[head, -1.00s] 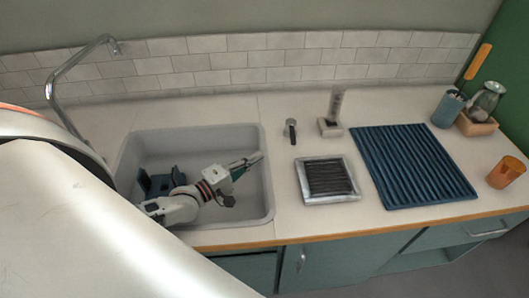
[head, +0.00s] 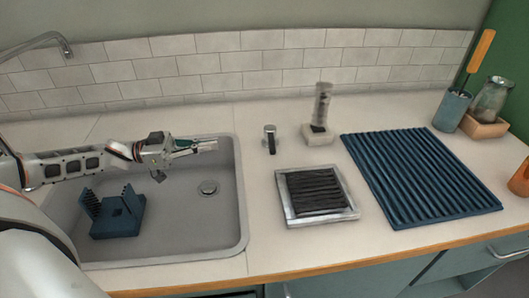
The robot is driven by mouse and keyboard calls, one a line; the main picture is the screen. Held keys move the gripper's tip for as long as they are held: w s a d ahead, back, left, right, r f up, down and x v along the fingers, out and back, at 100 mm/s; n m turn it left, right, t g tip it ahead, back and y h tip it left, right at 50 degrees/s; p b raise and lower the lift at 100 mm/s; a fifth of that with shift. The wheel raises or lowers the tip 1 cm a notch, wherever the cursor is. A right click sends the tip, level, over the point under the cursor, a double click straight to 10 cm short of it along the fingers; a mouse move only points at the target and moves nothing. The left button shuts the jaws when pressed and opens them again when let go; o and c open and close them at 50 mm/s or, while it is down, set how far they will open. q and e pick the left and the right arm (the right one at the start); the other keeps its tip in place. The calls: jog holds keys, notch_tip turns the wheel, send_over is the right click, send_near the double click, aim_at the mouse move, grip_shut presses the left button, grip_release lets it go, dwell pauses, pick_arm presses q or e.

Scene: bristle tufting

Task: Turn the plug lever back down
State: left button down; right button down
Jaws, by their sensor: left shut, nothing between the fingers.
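The plug lever (head: 270,140) stands on the counter just right of the sink (head: 215,222). It has a silver top and a dark lower part; I cannot tell clearly which way its handle points. My left gripper (head: 212,145) reaches in from the left over the back of the sink. Its fingers are together, empty, and point right toward the lever, with a gap between them and it. My right gripper is out of view.
A blue rack (head: 118,222) sits in the sink's left part. Right of the lever are a framed black tray (head: 290,215), a grey cylinder on a white base (head: 318,138) and a blue ribbed mat (head: 420,180). A faucet (head: 40,40) is at upper left.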

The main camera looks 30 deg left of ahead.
pick_arm(q)
jog(key=f+m+g, duration=0.1)
jog(key=f, duration=0.1)
jog(key=b, duration=0.2)
send_near(271, 140)
jog(key=d, duration=0.2)
jog(key=w+d, duration=0.1)
jog(key=w+d+f, duration=0.1)
jog(key=d, duration=0.1)
jog(key=shift+d, duration=0.4)
jog(key=shift+w+r, duration=0.1)
jog(key=shift+w+d+r+p, duration=0.15)
jog(key=shift+d+p, duration=0.1)
jog(key=shift+d, duration=0.1)
jog(key=shift+w+d+r+p, duration=0.15)
jog(key=shift+d+r+p, duration=0.05)
jog(key=shift+d, duration=0.15)
jog(key=shift+s+f, duration=0.1)
jog(key=shift+f, duration=0.15)
jog(key=shift+d, duration=0.1)
